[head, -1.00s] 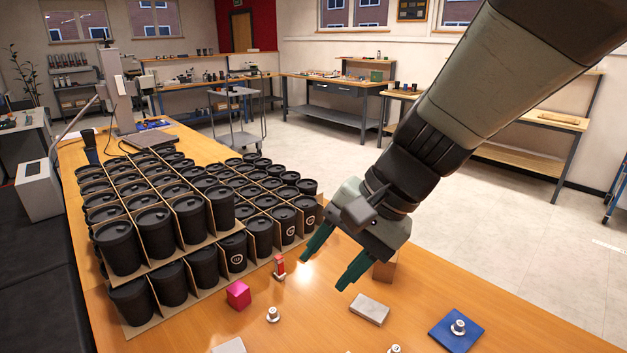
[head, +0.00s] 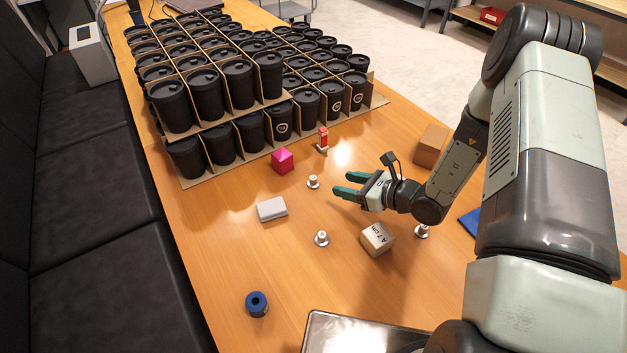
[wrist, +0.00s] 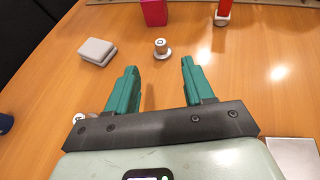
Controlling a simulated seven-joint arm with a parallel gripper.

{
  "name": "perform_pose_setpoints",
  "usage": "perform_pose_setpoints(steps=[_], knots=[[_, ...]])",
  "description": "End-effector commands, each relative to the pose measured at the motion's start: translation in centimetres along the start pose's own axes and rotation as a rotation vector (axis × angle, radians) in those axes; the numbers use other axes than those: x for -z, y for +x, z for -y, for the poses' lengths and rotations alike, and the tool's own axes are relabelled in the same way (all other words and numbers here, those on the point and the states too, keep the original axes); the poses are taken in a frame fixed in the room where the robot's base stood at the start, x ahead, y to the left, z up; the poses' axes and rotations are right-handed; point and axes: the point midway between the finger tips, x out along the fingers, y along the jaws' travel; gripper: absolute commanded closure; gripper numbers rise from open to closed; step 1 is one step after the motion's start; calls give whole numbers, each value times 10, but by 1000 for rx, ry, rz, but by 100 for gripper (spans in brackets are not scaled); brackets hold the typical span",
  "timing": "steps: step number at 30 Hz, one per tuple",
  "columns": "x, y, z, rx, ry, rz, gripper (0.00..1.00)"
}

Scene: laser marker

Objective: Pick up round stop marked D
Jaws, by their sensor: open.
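A small round metal stop (head: 313,181) stands upright on the table, just beyond my fingertips. In the wrist view this stop (wrist: 161,49) lies ahead, in line with the gap between my fingers. Its top mark looks like a D but is too small to be sure. My gripper (head: 336,184) has green fingers, open and empty; in the wrist view the fingers (wrist: 159,66) are apart. A second stop (head: 321,239) stands nearer, and shows partly hidden by my gripper in the wrist view (wrist: 82,118). A third stop (head: 421,231) stands under my arm. Their letters are unreadable.
A pink cube (head: 282,160), a red-and-white piece (head: 323,139) and a grey block (head: 272,209) lie nearby. A labelled block (head: 377,238), cardboard-coloured box (head: 431,146) and blue ring (head: 257,304) are around. Stacked black cups (head: 240,85) fill the back left.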

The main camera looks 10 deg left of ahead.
Motion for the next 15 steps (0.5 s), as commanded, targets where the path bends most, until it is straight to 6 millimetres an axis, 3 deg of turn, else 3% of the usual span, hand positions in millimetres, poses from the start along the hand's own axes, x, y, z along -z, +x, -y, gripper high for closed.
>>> perform_pose_setpoints(steps=[9, 15], knots=[[1, 47, -1, -1, 2, 0, 48], [2, 62, -1, -1, 2, -1, 48]])
